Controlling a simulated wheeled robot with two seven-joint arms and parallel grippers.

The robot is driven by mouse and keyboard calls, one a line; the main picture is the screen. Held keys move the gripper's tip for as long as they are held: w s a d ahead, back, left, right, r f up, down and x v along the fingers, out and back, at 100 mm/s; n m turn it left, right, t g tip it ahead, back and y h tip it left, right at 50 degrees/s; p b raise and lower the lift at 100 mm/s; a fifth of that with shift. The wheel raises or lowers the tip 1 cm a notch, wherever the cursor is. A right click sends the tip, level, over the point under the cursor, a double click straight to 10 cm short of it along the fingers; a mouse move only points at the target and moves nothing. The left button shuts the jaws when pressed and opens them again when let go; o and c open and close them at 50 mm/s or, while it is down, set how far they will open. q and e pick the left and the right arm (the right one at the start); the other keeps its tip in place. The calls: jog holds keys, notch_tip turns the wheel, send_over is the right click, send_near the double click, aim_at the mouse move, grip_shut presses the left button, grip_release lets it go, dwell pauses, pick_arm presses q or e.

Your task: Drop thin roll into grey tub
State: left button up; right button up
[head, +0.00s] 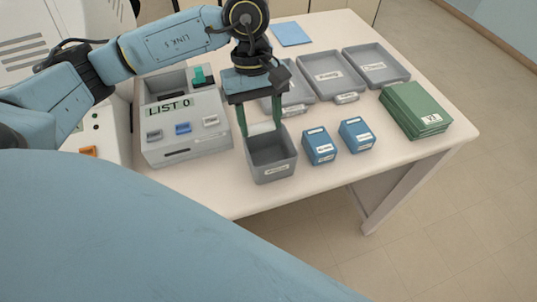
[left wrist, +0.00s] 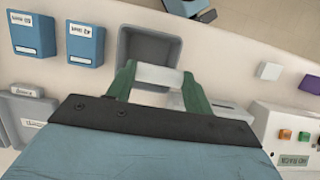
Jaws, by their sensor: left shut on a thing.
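The thin roll (head: 262,128) is a short white cylinder. My left gripper (head: 262,132) is shut on it, with one green finger at each end. The grey tub (head: 271,179) is an open square box with a label on its front, near the table's front edge. The roll is held level over the tub's opening, towards its back side, and looks clear of the walls. In the left wrist view the roll (left wrist: 159,76) lies between the green fingers, and the tub (left wrist: 148,46) shows just beyond it. My right gripper is not in view.
Two blue boxes (head: 320,146) (head: 356,134) stand right of the tub. A grey machine (head: 185,128) reading "LIST 0" stands left. Grey trays (head: 332,75) lie behind, a green stack (head: 415,109) at the right, a blue sheet (head: 291,34) at the back.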

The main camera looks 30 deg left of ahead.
pick_arm(q)
jog(key=o, duration=0.8)
jog(key=shift+o, duration=1.2)
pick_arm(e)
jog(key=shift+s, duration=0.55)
pick_arm(q)
jog(key=v, duration=1.3)
jog(key=shift+a+r+b, duration=0.15)
jog(key=shift+r+b, duration=0.05)
jog(key=shift+b, duration=0.25)
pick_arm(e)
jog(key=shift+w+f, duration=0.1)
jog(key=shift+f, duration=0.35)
pick_arm(q)
jog(key=shift+w, duration=0.1)
